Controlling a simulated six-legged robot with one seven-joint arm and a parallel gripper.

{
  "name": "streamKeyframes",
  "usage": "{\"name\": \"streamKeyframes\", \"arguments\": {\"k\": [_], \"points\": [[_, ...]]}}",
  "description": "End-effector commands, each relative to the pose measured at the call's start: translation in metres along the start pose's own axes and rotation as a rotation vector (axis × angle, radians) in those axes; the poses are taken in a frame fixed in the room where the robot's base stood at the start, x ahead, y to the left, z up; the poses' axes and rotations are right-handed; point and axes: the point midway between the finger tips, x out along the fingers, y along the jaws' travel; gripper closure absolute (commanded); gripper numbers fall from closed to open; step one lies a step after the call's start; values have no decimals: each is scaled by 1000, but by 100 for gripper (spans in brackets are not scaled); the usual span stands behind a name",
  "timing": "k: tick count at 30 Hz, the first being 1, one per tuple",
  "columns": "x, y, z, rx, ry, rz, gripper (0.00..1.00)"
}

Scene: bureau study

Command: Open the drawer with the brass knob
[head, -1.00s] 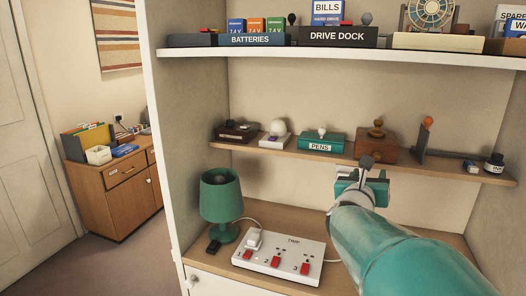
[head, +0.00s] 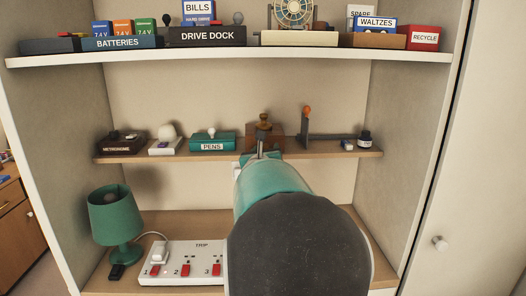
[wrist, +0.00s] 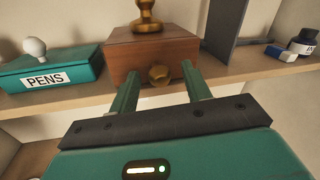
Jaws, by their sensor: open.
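A small wooden box (wrist: 172,50) stands on the middle shelf, with a round brass knob (wrist: 158,75) on its front face. A brass-handled stamp (wrist: 148,14) stands on top. My gripper (wrist: 158,69) is open in the wrist view, one finger on each side of the knob. The knob shows between the fingertips, and I cannot tell whether they touch it. No gap shows at the box's front. In the head view the box (head: 251,132) is partly hidden behind my arm, which also hides the knob.
On the same shelf, a teal PENS box (wrist: 45,75) stands left; a dark upright bookend (wrist: 224,35), an eraser (wrist: 282,52) and an ink bottle (wrist: 303,42) are right. Below stand a green lamp (head: 115,213) and a power strip (head: 190,262). The upper shelf (head: 200,57) overhangs.

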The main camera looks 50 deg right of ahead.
Motion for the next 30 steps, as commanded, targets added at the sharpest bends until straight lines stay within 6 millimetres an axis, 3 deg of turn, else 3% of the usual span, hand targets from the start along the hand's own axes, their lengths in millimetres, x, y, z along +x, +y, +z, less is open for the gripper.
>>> {"name": "streamKeyframes", "arguments": {"k": [3, 10, 17, 30], "points": [[0, 0, 0, 0, 0, 0, 54], [0, 0, 0, 0, 0, 0, 99], [-5, -1, 1, 0, -1, 0, 100], [-72, -14, -1, 0, -2, 1, 100]]}}
